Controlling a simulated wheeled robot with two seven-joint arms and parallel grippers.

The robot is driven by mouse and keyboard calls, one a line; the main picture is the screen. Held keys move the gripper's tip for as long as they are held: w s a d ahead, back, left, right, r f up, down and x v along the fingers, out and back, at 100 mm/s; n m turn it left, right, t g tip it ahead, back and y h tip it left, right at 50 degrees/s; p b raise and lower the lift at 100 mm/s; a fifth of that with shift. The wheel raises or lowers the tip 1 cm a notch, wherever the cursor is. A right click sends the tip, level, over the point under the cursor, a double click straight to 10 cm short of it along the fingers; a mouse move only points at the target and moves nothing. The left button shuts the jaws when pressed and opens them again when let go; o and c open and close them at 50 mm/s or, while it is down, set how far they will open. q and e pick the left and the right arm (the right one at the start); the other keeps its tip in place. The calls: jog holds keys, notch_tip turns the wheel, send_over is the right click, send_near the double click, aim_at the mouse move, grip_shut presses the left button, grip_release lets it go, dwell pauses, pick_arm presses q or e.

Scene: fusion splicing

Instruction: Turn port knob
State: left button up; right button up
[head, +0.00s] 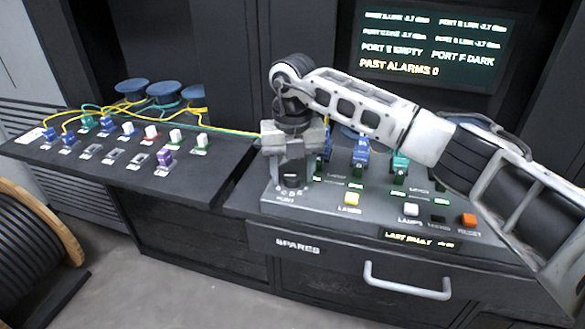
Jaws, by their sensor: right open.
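The port knob (291,181) is a small dark dial at the front left of the grey console, with letters around it and a label in front. My right gripper (290,170) points down directly over the knob, with its fingers around or just above it. Its jaws are open. The gripper hides most of the knob, so I cannot tell whether the fingers touch it or where it points. My left gripper is not in view.
Blue and green connectors stand behind. A screen (432,45) reads "PORT E EMPTY, PORT F DARK". A shelf (190,185) at left holds connectors and yellow cables.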

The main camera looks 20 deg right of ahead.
jog(key=c, duration=1)
